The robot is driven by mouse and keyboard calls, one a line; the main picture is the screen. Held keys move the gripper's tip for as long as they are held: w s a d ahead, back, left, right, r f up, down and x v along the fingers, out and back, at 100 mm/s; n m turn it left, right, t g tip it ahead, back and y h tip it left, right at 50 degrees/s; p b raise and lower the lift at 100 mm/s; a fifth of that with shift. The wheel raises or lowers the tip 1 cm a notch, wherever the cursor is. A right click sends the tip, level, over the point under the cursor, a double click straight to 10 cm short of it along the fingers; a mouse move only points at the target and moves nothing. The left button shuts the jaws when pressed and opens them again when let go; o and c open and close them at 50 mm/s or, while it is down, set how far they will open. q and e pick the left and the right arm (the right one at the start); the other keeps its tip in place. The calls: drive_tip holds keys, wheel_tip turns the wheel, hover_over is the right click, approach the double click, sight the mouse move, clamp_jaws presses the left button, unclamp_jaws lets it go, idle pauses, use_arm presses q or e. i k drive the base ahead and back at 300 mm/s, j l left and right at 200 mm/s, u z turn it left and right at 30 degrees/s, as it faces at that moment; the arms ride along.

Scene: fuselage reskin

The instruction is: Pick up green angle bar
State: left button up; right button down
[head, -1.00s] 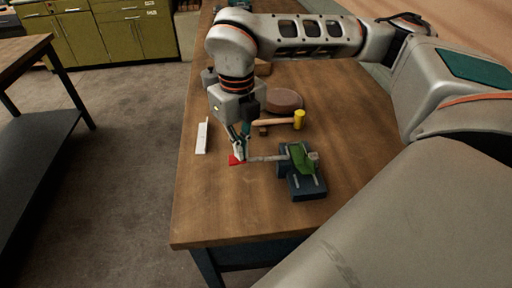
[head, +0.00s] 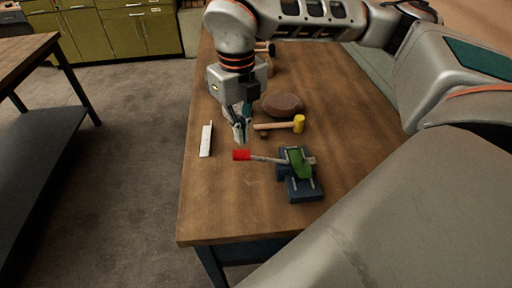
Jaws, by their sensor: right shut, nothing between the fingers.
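A green piece (head: 299,163), which looks like the green angle bar, sits in a dark blue vise (head: 304,190) on the wooden workbench. I cannot tell how tightly the jaws hold it. A metal rod with a red grip (head: 241,155) reaches left from the vise. My right gripper (head: 241,139) is shut and empty, pointing down just above and behind the red grip, apart from it. It is to the left of the green piece. My left gripper is not in view.
A yellow-headed mallet (head: 298,124) and a brown rounded object (head: 283,105) lie behind the vise. A white strip (head: 206,140) lies near the left edge of the workbench (head: 220,210). The bench's front left is clear. Green cabinets (head: 110,30) stand across the floor.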

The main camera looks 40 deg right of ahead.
sight(297, 159)
drive_tip(key=k, duration=1)
